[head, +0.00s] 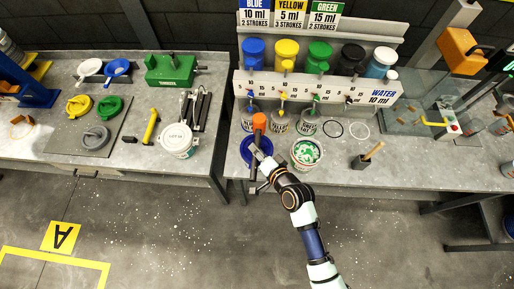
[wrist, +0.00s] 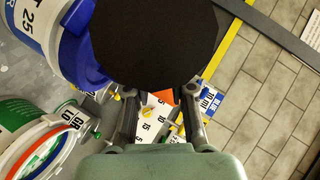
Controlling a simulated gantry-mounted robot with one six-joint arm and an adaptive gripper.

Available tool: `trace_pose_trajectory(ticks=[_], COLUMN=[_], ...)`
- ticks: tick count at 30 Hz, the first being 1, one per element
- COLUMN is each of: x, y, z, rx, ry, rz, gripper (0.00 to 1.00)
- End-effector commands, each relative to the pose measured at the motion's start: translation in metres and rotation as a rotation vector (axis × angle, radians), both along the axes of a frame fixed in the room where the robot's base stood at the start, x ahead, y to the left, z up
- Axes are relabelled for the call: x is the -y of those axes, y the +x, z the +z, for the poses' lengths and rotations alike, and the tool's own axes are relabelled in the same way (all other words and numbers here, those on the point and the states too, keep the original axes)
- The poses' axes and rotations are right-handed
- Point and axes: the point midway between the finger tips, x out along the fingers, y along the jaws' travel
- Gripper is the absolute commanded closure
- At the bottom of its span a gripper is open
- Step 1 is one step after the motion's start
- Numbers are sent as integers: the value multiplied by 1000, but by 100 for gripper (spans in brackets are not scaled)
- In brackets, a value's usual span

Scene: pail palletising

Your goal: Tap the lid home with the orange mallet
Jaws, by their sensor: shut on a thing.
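My gripper (head: 257,160) is shut on the orange mallet. The mallet's orange head (head: 259,121) points toward the back of the bench, and its dark handle runs back to my gripper. In the wrist view a large black part, apparently the handle end, fills the top middle, with a bit of the orange head (wrist: 163,97) beyond it. The blue-topped pail (head: 245,150) is under the mallet and gripper in the head view. It also shows at the upper left of the wrist view (wrist: 42,28). The mallet hides part of its top, so I cannot tell how its lid sits.
A white-lidded pail (head: 178,138) stands on the left bench. Several labelled cups sit under the dispenser rack (head: 330,85) behind.

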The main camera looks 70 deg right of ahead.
Motion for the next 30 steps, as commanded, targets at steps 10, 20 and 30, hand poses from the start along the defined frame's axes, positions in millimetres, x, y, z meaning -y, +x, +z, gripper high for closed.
trace_pose_trajectory(ticks=[10,20,30], x=[1,1,0], y=[0,0,0], z=[-2,-23,19], rx=[2,1,1], ry=[-3,-3,-3], rz=[0,0,-1], gripper=[100,100,100])
